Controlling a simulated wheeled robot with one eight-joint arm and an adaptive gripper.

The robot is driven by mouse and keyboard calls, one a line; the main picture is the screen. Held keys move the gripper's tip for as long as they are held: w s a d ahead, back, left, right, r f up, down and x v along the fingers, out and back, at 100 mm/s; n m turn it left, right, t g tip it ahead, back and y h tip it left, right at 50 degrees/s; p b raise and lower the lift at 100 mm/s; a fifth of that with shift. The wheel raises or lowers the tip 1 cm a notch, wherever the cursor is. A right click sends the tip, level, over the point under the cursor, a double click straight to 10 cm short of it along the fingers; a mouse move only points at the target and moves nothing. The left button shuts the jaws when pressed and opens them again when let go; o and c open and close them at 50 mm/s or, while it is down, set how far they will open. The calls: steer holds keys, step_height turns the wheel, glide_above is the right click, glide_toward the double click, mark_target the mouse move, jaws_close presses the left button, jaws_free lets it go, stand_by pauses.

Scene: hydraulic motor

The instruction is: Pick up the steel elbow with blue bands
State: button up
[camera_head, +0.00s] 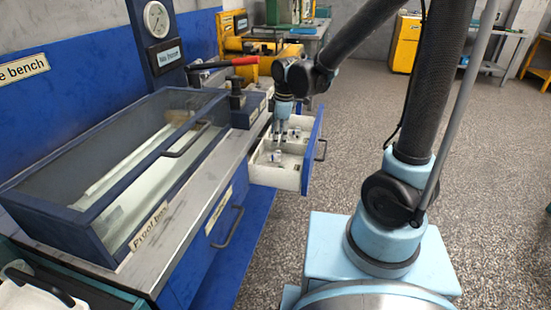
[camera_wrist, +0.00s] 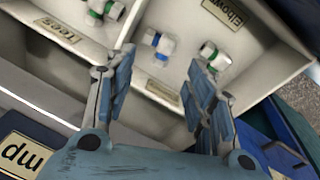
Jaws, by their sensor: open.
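The steel elbow with blue bands (camera_wrist: 158,42) lies in the white compartment labelled "Elbows" of an open drawer, seen in the wrist view. A steel fitting with green bands (camera_wrist: 213,56) lies to its right in the same compartment. My gripper (camera_wrist: 160,66) is open and empty, and its two fingers point towards the elbow, one on either side of it in the picture. The fingers appear apart from the elbow; the exact gap is hard to tell. In the head view my gripper (camera_head: 280,140) hangs down over the open drawer (camera_head: 291,178).
Another green-banded fitting (camera_wrist: 105,10) lies in the adjoining compartment, labelled "Tees" (camera_wrist: 60,32). A white divider (camera_wrist: 133,62) separates the compartments. A dark-framed glazed proof box (camera_head: 120,165) stands on the bench left of the drawer. Open floor (camera_head: 480,160) lies to the right.

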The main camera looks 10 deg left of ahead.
mark_target(275, 154)
steer(key=shift+w+a+f, duration=0.15)
steer(key=shift+a+f, duration=0.1)
steer(key=shift+f, duration=1.2)
steer(key=shift+w+a+f, duration=0.2)
steer(key=shift+f, duration=1.2)
steer(key=shift+w+a+f, duration=0.15)
steer(key=shift+a+f, duration=0.1)
steer(key=shift+f, duration=1.2)
steer(key=c, duration=0.8)
